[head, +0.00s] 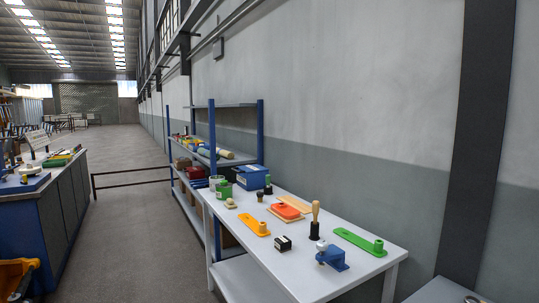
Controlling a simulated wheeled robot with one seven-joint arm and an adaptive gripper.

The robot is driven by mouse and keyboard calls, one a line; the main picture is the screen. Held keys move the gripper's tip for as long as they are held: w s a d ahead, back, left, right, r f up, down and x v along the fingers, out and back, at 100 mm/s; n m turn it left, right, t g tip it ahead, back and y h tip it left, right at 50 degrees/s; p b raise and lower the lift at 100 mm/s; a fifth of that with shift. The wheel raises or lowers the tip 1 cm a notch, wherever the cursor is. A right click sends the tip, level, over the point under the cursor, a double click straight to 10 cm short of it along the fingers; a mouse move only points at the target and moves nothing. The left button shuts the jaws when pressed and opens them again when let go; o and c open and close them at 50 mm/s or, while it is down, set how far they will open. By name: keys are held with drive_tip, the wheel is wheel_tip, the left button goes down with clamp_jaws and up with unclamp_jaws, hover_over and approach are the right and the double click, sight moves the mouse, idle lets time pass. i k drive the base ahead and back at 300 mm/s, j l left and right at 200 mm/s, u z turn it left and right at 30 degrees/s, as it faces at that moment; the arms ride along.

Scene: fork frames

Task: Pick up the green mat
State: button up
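A flat, long green piece (359,241) lies on the white table near its right edge. It is the thing that best fits the green mat, and a short green knob stands on its right end. Its top is otherwise bare, and nothing covers it. A dark holder with a wooden-handled tool (315,222) stands just left of it, and a blue block with a white knob (331,256) sits in front of it. My gripper is not in view.
The white table (290,273) also holds a yellow plate with a knob (254,225), a small black-and-white block (283,243), an orange piece (286,211) and a blue box (251,177). Blue-post shelving (211,135) stands behind. A counter (62,204) is at left, with clear floor (135,220) between.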

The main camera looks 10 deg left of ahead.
sight(204, 153)
drive_tip(key=i+j+u, duration=0.15)
drive_tip(key=u, duration=0.3)
drive_tip(key=i+u, duration=0.3)
drive_tip(key=u, duration=0.15)
drive_tip(key=i+j+u, duration=0.25)
drive_tip(key=i, duration=0.2)
drive_tip(key=i+u, duration=0.35)
drive_tip(key=i, duration=3.4)
drive_tip(key=i+j+z, duration=0.1)
drive_tip(key=i+z, duration=0.3)
drive_tip(key=i, duration=0.2)
drive_tip(key=i+j+z, duration=0.4)
drive_tip(key=i, duration=0.15)
drive_tip(key=i+j+z, duration=0.35)
drive_tip(key=i, duration=0.2)
drive_tip(key=i+j+z, duration=0.4)
drive_tip(key=i, duration=0.15)
drive_tip(key=i+j+z, duration=0.35)
drive_tip(key=i+j, duration=0.1)
drive_tip(key=i, duration=0.05)
